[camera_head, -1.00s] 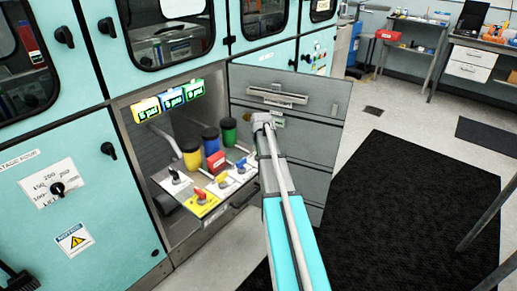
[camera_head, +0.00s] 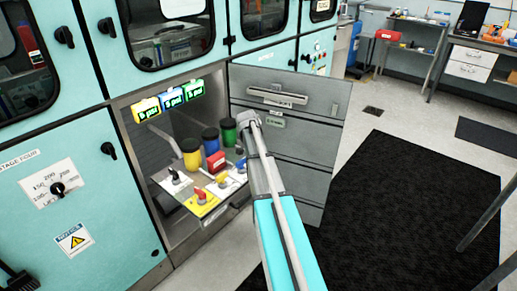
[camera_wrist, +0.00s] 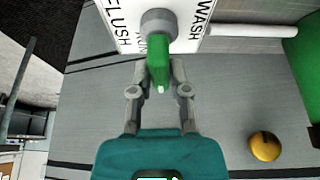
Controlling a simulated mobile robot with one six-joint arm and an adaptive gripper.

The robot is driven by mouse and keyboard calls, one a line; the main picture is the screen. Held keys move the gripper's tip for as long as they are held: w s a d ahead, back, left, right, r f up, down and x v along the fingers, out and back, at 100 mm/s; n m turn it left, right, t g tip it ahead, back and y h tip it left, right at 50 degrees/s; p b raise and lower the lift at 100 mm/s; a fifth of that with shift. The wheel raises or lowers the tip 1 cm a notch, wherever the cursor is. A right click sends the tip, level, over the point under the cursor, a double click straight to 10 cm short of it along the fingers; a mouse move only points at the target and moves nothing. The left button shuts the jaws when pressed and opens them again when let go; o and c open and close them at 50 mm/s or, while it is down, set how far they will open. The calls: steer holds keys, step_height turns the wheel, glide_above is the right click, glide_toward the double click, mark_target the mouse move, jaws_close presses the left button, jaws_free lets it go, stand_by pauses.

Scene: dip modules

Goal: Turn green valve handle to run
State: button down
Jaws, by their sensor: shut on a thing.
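The green valve handle (camera_wrist: 158,68) shows in the wrist view below its grey round hub (camera_wrist: 158,24). It sits on a white label plate (camera_wrist: 124,30) with FLUSH on the left, WASH on the right and a partly covered word between them. The handle points toward my gripper, over that middle word. My gripper (camera_wrist: 159,92) has a finger on each side of the handle's end and is shut on it. In the head view my arm (camera_head: 262,170) reaches to the valve shelf; the green handle and my fingertips cannot be made out there.
The shelf holds yellow (camera_head: 191,154), blue (camera_head: 210,140) and green (camera_head: 228,131) canisters, a red box (camera_head: 216,161) and other valve handles, one red on a yellow plate (camera_head: 201,194). Three psi displays (camera_head: 172,98) hang above.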

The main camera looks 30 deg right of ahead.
steer(key=shift+m, duration=0.4)
steer(key=c, duration=0.6)
jaws_free()
steer(key=shift+n, duration=0.5)
